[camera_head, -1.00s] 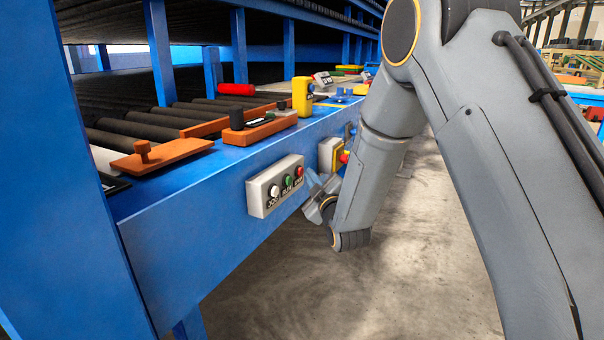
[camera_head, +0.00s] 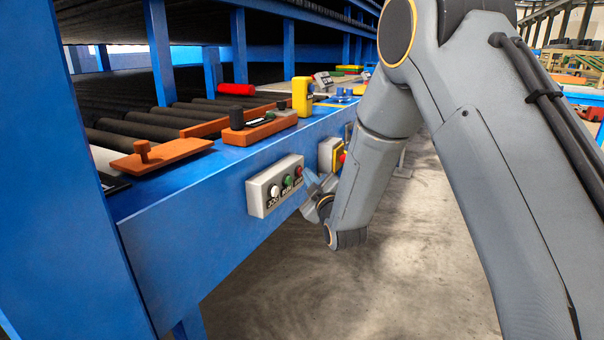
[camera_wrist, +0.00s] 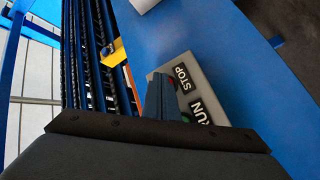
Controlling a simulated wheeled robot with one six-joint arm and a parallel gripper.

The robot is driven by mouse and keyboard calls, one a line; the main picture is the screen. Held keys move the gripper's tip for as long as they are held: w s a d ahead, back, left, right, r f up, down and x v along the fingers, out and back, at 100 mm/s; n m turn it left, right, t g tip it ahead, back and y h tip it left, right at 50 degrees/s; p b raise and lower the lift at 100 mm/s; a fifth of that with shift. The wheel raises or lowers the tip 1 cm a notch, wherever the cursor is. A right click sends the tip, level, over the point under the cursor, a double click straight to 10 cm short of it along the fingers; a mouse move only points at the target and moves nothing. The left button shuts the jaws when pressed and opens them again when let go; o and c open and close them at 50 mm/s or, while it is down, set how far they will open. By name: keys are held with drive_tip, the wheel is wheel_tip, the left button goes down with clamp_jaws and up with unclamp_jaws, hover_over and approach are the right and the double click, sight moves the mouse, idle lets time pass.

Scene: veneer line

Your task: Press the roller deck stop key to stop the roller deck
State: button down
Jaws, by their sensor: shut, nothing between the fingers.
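The grey key box (camera_head: 262,199) is fixed to the front of the blue roller deck frame. It carries a white key (camera_head: 274,191) at the left, a green key (camera_head: 288,181) and the red stop key (camera_head: 298,171) at the right. My gripper (camera_head: 311,181) is shut and empty, right beside the red key end of the box. In the wrist view, my fingers (camera_wrist: 163,97) lie over the keys next to the STOP label (camera_wrist: 181,77) and partly hide the red and green keys. I cannot tell whether they touch the stop key.
A yellow-backed red button (camera_head: 340,158) sits on a box just beyond my wrist. The concrete floor (camera_head: 400,270) before the deck is clear.

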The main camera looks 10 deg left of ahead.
idle(0.3)
drive_tip(key=shift+s+d, duration=0.3)
drive_tip(key=shift+d, duration=0.45)
drive_tip(key=shift+d, duration=0.1)
drive_tip(key=d, duration=0.1)
drive_tip(key=s+d, duration=0.1)
drive_tip(key=d, duration=0.1)
drive_tip(key=d+p, duration=0.1)
drive_tip(key=shift+s+d, duration=0.25)
drive_tip(key=shift+s, duration=0.1)
idle(0.4)
